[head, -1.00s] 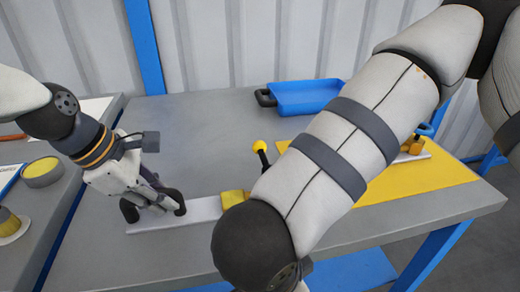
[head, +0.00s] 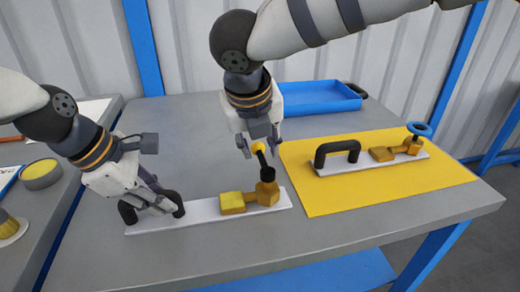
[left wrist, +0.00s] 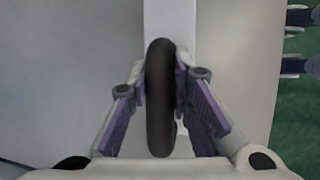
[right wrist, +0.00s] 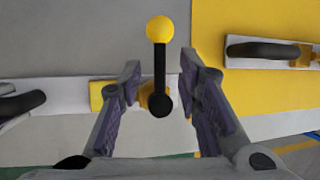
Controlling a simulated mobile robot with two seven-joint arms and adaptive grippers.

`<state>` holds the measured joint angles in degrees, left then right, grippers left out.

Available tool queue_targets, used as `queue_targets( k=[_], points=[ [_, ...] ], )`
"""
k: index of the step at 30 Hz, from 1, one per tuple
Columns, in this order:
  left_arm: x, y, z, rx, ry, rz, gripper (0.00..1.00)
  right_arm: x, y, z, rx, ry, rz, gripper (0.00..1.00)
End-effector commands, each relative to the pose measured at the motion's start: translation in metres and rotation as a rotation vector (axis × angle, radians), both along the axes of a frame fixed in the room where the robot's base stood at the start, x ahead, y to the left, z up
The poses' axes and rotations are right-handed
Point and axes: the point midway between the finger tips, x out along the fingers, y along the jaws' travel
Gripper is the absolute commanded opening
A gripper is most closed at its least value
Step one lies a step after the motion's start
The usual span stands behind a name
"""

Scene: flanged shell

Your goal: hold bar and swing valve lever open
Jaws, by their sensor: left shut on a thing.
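A white plate (head: 210,211) lies on the grey table, with a black bar handle (head: 128,211) at its left end and a brass valve (head: 233,202) at its right. My left gripper (head: 160,207) is shut on the bar, which shows between its fingers in the left wrist view (left wrist: 160,100). The valve lever (head: 261,158) is a black rod with a yellow ball tip, standing up and tilted left in the head view. My right gripper (head: 262,143) is open around the lever. In the right wrist view the lever (right wrist: 160,65) lies between the fingers (right wrist: 160,80), apart from both.
A blue tray (head: 315,97) stands at the back. A second table with a round container (head: 42,173) is at the left.

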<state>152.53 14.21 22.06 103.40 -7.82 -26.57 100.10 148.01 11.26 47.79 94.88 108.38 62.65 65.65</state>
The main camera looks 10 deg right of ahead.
Motion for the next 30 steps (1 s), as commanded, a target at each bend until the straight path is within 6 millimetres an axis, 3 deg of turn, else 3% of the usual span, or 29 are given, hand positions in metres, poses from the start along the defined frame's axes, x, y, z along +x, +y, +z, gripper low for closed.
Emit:
queue_targets(
  k=[6,13,14,18,30],
  points=[
    [0.0,0.0,-0.001,0.0,0.0,0.001,0.0,0.009,-0.004,-0.022,-0.001,0.0,0.001,0.31],
    [0.0,0.0,-0.001,0.0,0.0,0.001,0.0,0.01,-0.005,-0.023,-0.002,-0.001,0.002,0.31],
    [0.0,0.0,-0.001,0.0,0.0,0.001,0.0,0.01,-0.005,-0.023,-0.002,0.0,0.001,0.29],
    [0.0,0.0,-0.001,0.0,0.0,0.001,0.0,0.01,-0.005,-0.023,-0.001,0.0,0.002,0.0],
    [0.0,0.0,-0.001,0.0,0.0,0.001,0.0,0.01,-0.005,-0.023,-0.001,0.001,-0.022,0.0]
  ],
)
